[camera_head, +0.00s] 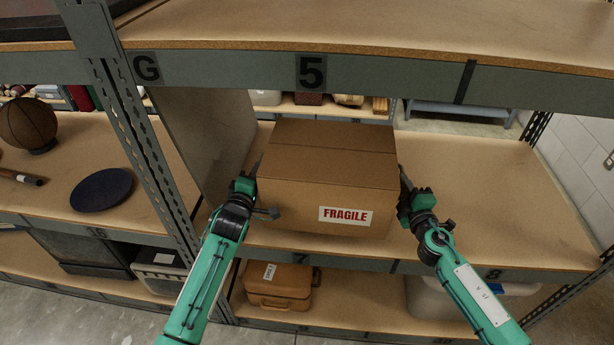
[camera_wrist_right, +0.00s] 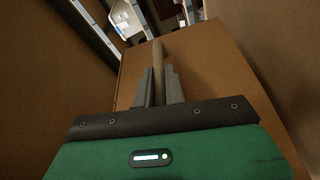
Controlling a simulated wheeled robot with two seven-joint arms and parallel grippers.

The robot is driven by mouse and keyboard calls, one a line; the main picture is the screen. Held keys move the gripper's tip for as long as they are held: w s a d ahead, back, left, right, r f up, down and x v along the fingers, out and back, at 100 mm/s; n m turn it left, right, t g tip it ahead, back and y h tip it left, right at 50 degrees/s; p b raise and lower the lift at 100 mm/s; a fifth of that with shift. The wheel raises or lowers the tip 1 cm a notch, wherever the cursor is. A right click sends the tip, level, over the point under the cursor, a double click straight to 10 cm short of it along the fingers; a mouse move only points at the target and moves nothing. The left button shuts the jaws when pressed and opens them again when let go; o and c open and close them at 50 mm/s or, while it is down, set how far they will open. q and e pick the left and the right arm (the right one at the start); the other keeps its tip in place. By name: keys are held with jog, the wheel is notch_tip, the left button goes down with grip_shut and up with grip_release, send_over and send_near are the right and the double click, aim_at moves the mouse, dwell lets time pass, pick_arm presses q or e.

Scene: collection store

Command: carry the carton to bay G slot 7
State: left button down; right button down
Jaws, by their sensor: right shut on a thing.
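The brown cardboard carton (camera_head: 325,165), with a white and red FRAGILE label on its front, is upright in the bay G opening below the number 5 beam. It is over the shelf board whose front edge bears a 7 (camera_head: 300,257); I cannot tell whether it rests on the board.
An upright partition (camera_head: 210,135) stands close left of the carton. The shelf board (camera_head: 500,190) right of it, towards the 8, is bare. The number 5 beam (camera_head: 400,80) crosses above. A tan case (camera_head: 278,285) and a pale bin (camera_head: 435,298) are below. A metal post (camera_head: 140,130) stands left.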

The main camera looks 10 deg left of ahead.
jog(key=shift+f, duration=0.1)
dwell(0.3)
